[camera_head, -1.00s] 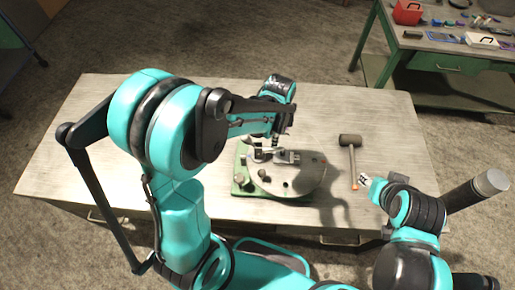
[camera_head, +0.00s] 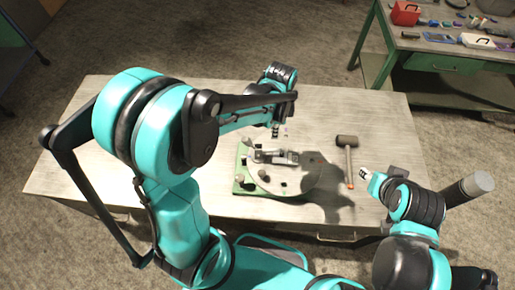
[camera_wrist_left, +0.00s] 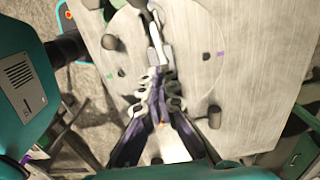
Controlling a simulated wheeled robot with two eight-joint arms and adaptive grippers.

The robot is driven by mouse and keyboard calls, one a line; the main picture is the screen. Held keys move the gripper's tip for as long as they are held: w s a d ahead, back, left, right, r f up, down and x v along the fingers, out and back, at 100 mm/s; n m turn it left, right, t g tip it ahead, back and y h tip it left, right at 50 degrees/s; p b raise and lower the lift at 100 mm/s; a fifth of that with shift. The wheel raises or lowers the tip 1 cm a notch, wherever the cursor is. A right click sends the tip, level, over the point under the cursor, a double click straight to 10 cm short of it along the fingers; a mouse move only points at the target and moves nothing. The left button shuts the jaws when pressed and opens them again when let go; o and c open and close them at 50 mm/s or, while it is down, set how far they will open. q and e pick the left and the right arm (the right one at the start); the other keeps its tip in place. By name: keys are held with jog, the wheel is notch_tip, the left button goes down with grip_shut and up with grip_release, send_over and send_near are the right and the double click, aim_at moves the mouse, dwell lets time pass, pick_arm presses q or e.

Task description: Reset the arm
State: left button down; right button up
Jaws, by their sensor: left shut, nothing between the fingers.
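My left arm reaches over the table from the left in the head view. Its gripper (camera_head: 279,133) points down above the fixture, partly hidden by the forearm. In the left wrist view the gripper's fingers (camera_wrist_left: 157,84) are closed together with nothing between them. The fixture has a green base (camera_head: 243,187) and a round grey plate (camera_head: 306,184) with a metal clamp (camera_head: 272,157) on it. The clamp also shows beyond the fingertips in the left wrist view (camera_wrist_left: 154,38).
A mallet (camera_head: 347,150) with a dark head lies right of the fixture on the table (camera_head: 60,175). The table's left and back right are clear.

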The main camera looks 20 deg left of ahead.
dwell(0.3)
pick_arm(q)
jog(key=s+a+f+n+t+b, duration=0.5)
jog(key=s+n+b, duration=0.5)
jog(key=n+b, duration=0.4)
notch_tip(320, 180, down, 3)
jog(key=t+b, duration=0.2)
jog(key=b, duration=0.3)
jog(key=shift+s+a+f+n, duration=0.2)
jog(key=shift+s+n, duration=0.1)
jog(key=shift+n, duration=0.1)
dwell(0.3)
